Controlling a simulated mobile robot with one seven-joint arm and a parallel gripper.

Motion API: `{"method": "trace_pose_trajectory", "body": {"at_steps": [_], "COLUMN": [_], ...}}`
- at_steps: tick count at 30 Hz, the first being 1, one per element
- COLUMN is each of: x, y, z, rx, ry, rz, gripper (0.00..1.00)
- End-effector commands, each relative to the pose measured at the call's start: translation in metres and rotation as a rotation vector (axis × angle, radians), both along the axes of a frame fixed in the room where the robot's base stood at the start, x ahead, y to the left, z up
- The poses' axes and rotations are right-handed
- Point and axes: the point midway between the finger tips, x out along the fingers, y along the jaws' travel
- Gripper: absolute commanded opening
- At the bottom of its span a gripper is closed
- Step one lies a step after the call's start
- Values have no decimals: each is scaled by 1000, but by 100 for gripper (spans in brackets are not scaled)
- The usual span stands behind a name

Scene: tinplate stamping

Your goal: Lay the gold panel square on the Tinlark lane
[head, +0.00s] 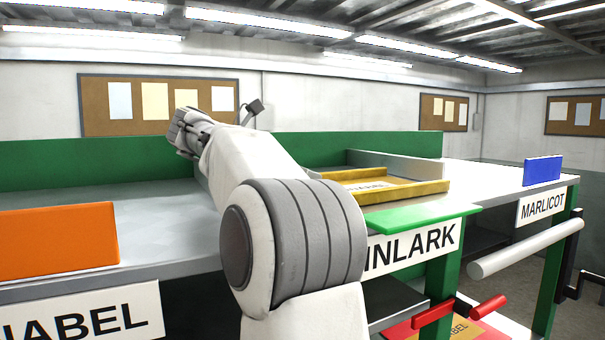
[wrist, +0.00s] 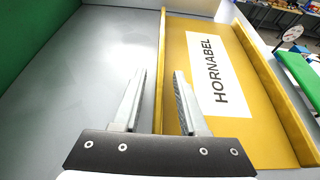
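The gold panel (wrist: 262,120) has raised edges and a white HORNABEL label. In the head view the gold panel (head: 425,189) lies on the bench above the TINLARK sign (head: 418,246), behind a green flap (head: 420,217). My gripper (wrist: 160,75) is open, with its fingers apart on either side of the panel's left raised edge in the wrist view. No clear contact shows. The panel's edges look slightly turned against my fingers.
An orange plate (head: 58,242) stands on the bench at left. A blue plate (head: 542,170) stands at right above the MARLICOT sign (head: 541,207). A green back wall (head: 400,144) runs behind. Grey bench (wrist: 100,60) left of the panel is clear. Red handles (head: 488,308) show low down.

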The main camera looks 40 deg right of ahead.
Motion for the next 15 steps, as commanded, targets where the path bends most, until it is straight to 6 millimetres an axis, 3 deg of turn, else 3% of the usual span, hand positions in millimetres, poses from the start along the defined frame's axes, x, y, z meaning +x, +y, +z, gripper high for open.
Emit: {"method": "trace_pose_trajectory", "body": {"at_steps": [9,15], "x": [1,12], "y": [2,33], "z": [4,19], "rx": [0,0], "ry": [1,0], "rz": [1,5], "gripper": [42,42]}}
